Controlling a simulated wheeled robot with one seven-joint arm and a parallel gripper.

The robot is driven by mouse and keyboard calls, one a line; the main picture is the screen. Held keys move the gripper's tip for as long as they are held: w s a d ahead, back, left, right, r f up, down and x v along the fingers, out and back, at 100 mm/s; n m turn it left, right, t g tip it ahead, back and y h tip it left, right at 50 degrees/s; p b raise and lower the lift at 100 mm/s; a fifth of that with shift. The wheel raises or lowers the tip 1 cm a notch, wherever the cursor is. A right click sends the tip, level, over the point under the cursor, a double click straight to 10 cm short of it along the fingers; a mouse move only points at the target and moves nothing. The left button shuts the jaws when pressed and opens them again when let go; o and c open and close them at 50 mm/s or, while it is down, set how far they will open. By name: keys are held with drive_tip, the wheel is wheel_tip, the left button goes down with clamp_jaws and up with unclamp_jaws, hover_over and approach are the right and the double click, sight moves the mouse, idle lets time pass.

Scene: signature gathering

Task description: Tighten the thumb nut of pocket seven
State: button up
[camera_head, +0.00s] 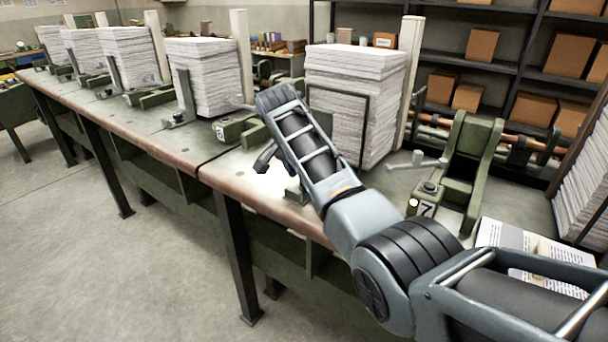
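Pocket seven is the green bracket (464,180) at right of centre, with a plate marked 7 (427,210) on its front. A dark round knob (430,187) sits on top behind the plate; it may be the thumb nut, but it is too small to be sure. A grey rod with an upright knob (418,158) lies just behind it. My arm crosses the middle, its upper link covering part of the table. A dark piece, probably my gripper (267,159), shows left of that link, well left of pocket seven. Its fingers are mostly hidden.
A tall paper stack (352,92) stands behind my arm, with a pale post (410,65) beside it. Another green pocket (240,128) lies left of my arm. A printed sheet stack (520,240) lies right of pocket seven. The floor (90,260) at left is clear.

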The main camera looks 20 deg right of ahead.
drive_tip(key=b+v, duration=0.1)
drive_tip(key=v, duration=0.6)
drive_tip(key=shift+s+a+f, duration=0.1)
